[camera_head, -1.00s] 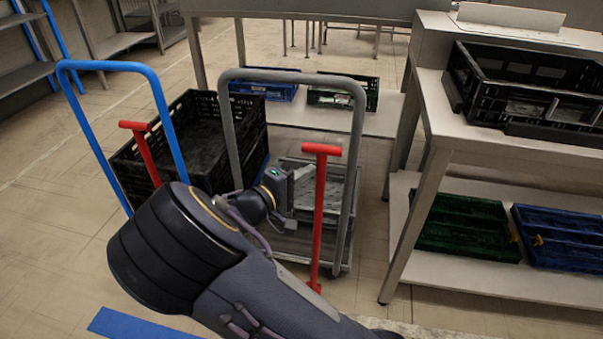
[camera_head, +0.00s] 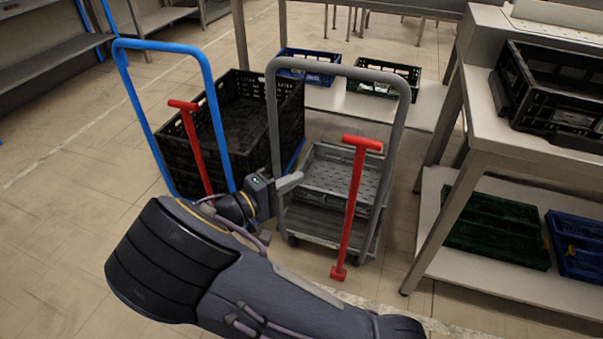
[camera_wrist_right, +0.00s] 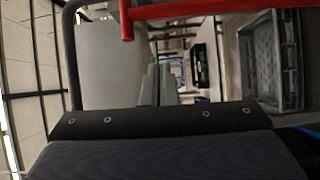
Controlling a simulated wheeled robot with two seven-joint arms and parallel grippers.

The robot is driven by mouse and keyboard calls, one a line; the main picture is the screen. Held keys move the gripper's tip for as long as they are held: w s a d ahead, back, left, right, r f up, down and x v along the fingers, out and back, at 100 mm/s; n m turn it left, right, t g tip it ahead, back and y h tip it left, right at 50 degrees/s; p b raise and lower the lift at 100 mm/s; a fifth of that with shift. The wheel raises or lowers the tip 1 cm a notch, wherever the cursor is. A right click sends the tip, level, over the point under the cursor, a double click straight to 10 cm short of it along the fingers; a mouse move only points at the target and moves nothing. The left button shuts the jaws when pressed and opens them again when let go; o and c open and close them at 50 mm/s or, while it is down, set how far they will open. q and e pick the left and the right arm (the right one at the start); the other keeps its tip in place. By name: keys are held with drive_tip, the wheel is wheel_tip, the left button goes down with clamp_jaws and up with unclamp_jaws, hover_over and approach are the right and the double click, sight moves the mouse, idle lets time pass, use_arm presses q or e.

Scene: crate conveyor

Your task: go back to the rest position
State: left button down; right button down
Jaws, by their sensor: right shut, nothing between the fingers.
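My right gripper (camera_head: 288,183) is shut and empty. In the head view it is in front of the grey-handled cart (camera_head: 330,239), beside the left post of its handle and left of the red T-handle bar (camera_head: 352,205). Its shut fingers also show in the right wrist view (camera_wrist_right: 158,84). My right arm comes in from the bottom of the head view and bends at a large dark joint. My left gripper is not in view.
A grey crate (camera_head: 312,190) sits on the grey-handled cart. A blue-handled cart (camera_head: 208,70) with black crates (camera_head: 297,105) stands left. A metal table (camera_head: 505,139) at right holds a black crate (camera_head: 510,92), with green (camera_head: 490,245) and blue (camera_head: 590,262) crates below. Open floor lies left.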

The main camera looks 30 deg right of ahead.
idle(0.3)
drive_tip(key=s+d+f+m+g+y, duration=0.2)
drive_tip(key=s+d+f+g+y, duration=0.25)
drive_tip(key=s+f+y, duration=0.5)
drive_tip(key=s+a+r+m+t+y, duration=0.1)
drive_tip(key=s+a+r+t+y, duration=0.6)
drive_tip(key=s+a+r+y, duration=0.4)
wheel_tip(320, 180, up, 30)
drive_tip(key=s+d+p, duration=0.1)
drive_tip(key=p, duration=2.8)
drive_tip(key=shift+s+d+f+t+y+p, duration=0.15)
drive_tip(key=shift+d+f+t+y+p, duration=0.05)
drive_tip(key=shift+d+t+y+p, duration=0.2)
